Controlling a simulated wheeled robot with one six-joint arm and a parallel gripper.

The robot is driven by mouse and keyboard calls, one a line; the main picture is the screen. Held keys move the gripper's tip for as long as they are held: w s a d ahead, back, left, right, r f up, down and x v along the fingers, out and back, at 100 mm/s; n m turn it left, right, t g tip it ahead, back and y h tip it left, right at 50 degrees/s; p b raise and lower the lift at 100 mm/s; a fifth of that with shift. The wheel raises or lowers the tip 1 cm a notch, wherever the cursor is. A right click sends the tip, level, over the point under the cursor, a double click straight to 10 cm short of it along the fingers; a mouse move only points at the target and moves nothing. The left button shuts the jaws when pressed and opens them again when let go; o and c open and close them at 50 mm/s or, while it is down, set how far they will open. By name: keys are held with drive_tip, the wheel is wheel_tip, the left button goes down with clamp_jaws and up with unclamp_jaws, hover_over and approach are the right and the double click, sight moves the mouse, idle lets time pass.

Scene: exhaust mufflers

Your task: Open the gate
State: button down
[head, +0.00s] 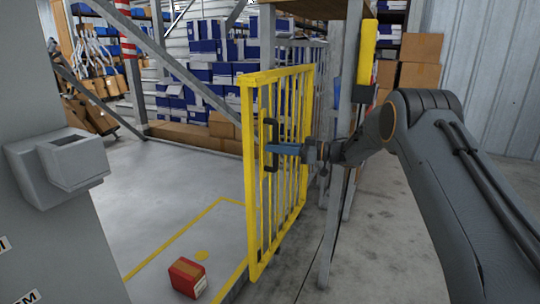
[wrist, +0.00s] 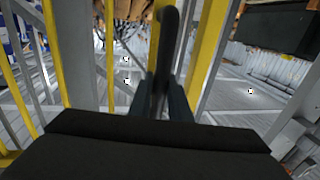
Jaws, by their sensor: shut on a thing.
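The yellow barred gate (head: 250,190) stands in the middle of the head view, swung at an angle beside a grey post. Its dark upright handle (head: 269,133) is on the edge nearest the left. My gripper (head: 274,149) reaches in from the right and is shut on the handle. In the wrist view, the dark handle (wrist: 167,45) rises between the two fingers of my gripper (wrist: 164,103). Yellow bars (wrist: 207,48) of the gate show behind and beside it. The fingers hide the handle's lower part.
A red box (head: 187,277) lies on the floor left of the gate's lower end. Grey posts (head: 337,170) stand right of the gate. Shelving with blue and white boxes (head: 205,75) is at the back. The floor left of the gate is mostly clear.

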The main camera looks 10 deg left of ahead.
sight(264, 117)
drive_tip(key=shift+w+d, duration=0.2)
drive_tip(key=shift+w, duration=0.2)
drive_tip(key=c, duration=1.6)
unclamp_jaws()
drive_tip(key=shift+c, duration=0.2)
drive_tip(key=shift+s+a, duration=0.15)
drive_tip(key=shift+r, duration=0.1)
wheel_tip(264, 117, up, 10)
drive_tip(key=shift+f+p, duration=0.15)
drive_tip(key=shift+p, duration=0.6)
